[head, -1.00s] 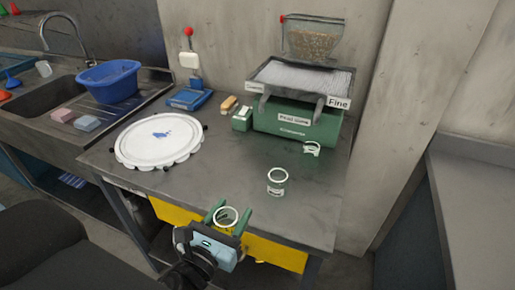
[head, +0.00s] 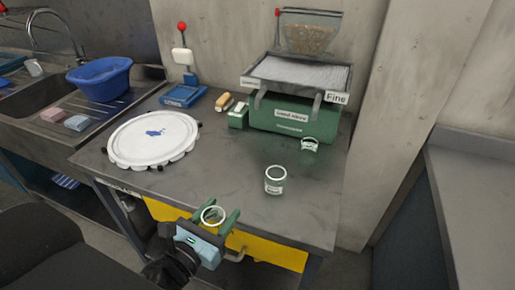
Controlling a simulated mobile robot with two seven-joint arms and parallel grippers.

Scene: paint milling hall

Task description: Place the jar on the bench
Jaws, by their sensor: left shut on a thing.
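My left gripper (head: 216,220) is at the front edge of the grey bench (head: 225,175). Its green fingers are shut on a jar with a white rim (head: 212,215), held upright with its open mouth up. In the picture the held jar overlaps the bench's front edge; whether it touches the bench I cannot tell. A second glass jar (head: 275,180) with a white rim and a label stands on the bench, right of the gripper and apart from it. My right gripper is not in view.
A round white lid-like disc (head: 150,138) lies on the bench's left. A green machine (head: 293,118) marked "Fine" stands at the back, with a small green-and-white item (head: 309,144) before it. A sink and blue basin (head: 100,80) are left. The bench middle is clear.

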